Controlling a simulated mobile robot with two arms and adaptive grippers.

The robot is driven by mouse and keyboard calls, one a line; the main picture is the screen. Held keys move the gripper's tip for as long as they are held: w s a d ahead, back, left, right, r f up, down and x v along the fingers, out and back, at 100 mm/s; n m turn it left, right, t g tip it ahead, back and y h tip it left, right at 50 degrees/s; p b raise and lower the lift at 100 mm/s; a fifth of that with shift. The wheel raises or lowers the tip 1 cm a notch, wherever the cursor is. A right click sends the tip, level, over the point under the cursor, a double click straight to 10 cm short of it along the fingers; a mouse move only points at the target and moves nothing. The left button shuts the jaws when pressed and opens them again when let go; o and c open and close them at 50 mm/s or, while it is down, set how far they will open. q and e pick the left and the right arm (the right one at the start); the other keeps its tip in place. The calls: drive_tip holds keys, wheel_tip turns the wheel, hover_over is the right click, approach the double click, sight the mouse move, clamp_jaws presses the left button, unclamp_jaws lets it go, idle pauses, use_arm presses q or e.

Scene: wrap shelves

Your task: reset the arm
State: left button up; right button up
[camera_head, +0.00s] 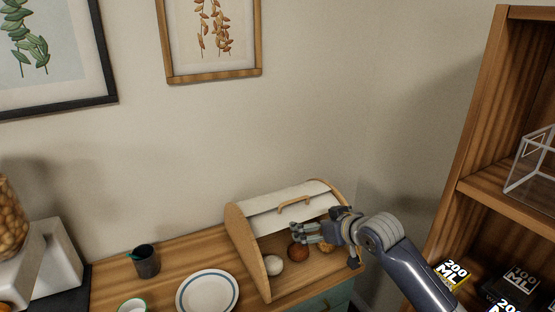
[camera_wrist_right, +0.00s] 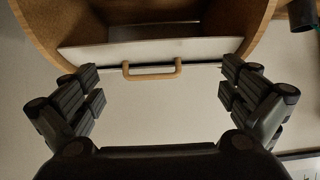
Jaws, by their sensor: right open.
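My right arm (camera_head: 402,262) comes in from the lower right in the head view. Its gripper (camera_head: 308,232) is in front of the opening of a wooden bread box (camera_head: 246,250) with a white lid (camera_head: 275,222). The lid is raised and carries a wooden handle (camera_head: 294,203). In the right wrist view the gripper (camera_wrist_right: 162,98) is open and empty, and the handle (camera_wrist_right: 151,76) shows between and beyond its fingers. Whether the gripper touches the box cannot be told. My left gripper is out of view.
Inside the box are a pale round item (camera_head: 272,265) and a brown one (camera_head: 297,252). A plate (camera_head: 207,293) and a dark cup (camera_head: 146,261) stand on the wooden counter (camera_head: 112,279) to the left. A wooden shelf (camera_head: 472,180) rises at the right.

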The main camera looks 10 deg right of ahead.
drive_tip(key=s+a+f+g+h, duration=0.1)
drive_tip(key=s+a+f+g, duration=0.2)
drive_tip(key=s+f, duration=1.3)
drive_tip(key=s+d+f+m+g+h, duration=0.1)
drive_tip(key=s+d+f+g+h, duration=0.15)
drive_tip(key=s, duration=0.95)
drive_tip(key=s+d+f+m+g+h, duration=0.1)
drive_tip(key=s+d+g, duration=0.15)
drive_tip(key=s, duration=1.05)
wheel_tip(320, 180, down, 28)
drive_tip(key=s+b, duration=0.2)
drive_tip(key=s+d+f+g+b, duration=0.1)
drive_tip(key=s+d+f+g, duration=0.1)
drive_tip(key=s+f, duration=1.4)
drive_tip(key=shift+s+d+f, duration=0.15)
drive_tip(key=shift+d+f, duration=0.3)
drive_tip(key=shift+f, duration=0.2)
